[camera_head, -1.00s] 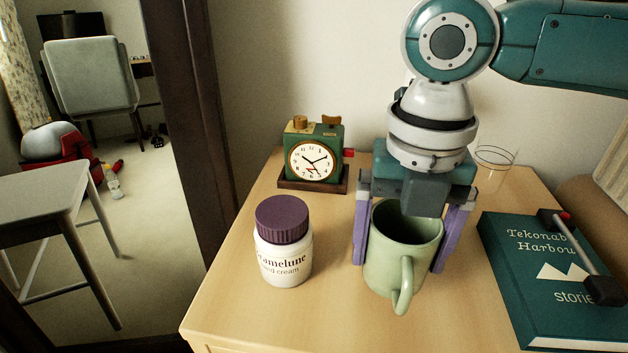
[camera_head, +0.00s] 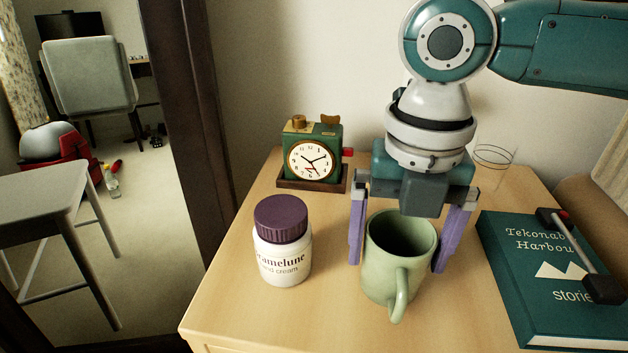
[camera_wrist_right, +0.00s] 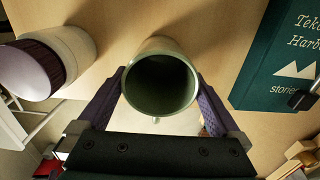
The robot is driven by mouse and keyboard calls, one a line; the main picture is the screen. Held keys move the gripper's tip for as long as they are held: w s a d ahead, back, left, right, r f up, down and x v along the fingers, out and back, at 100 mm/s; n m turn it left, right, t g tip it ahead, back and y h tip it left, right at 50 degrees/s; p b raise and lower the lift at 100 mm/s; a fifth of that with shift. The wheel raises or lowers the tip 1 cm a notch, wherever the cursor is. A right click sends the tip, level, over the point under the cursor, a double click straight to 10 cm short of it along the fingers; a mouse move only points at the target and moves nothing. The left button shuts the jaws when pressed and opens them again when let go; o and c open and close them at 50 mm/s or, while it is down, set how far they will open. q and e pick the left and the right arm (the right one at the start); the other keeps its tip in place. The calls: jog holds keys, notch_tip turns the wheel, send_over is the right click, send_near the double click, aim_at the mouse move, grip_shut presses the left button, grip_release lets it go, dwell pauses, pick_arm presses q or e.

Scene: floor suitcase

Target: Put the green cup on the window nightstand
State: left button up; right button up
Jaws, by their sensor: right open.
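The green cup (camera_head: 385,270) stands upright on the light wood nightstand (camera_head: 225,300), its handle toward the front. My right gripper (camera_head: 403,262) is open above and around it, with one purple finger on each side of the cup. In the right wrist view the cup (camera_wrist_right: 160,85) shows from above, with its dark, empty-looking inside between the spread fingers (camera_wrist_right: 157,95). A gap shows between the left finger and the cup in the head view; whether the right finger touches it I cannot tell. My left gripper is out of view.
A purple-lidded cream jar (camera_head: 282,245) stands left of the cup. A green clock (camera_head: 312,155) is behind it. A teal book (camera_head: 545,290) with a dark-ended rod (camera_head: 575,250) on it lies right. A clear glass (camera_head: 494,160) stands at the back.

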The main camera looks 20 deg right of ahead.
notch_tip(320, 180, up, 10)
jog(key=p, duration=0.4)
jog(key=s+a+f+m+t+y, duration=0.1)
jog(key=s+a+f+m+y, duration=0.1)
jog(key=s+a+m, duration=0.3)
jog(key=s+a+f+m+t+y, duration=0.1)
jog(key=s+a+f+m, duration=0.15)
jog(key=a+m, duration=0.35)
jog(key=s+d+f+m+t+h, duration=0.1)
jog(key=s+d+m, duration=0.6)
jog(key=m, duration=0.9)
jog(key=shift+s+d+f+m+t+h, duration=0.35)
jog(key=shift+d+h, duration=0.55)
jog(key=shift+d, duration=0.3)
jog(key=shift+r, duration=0.1)
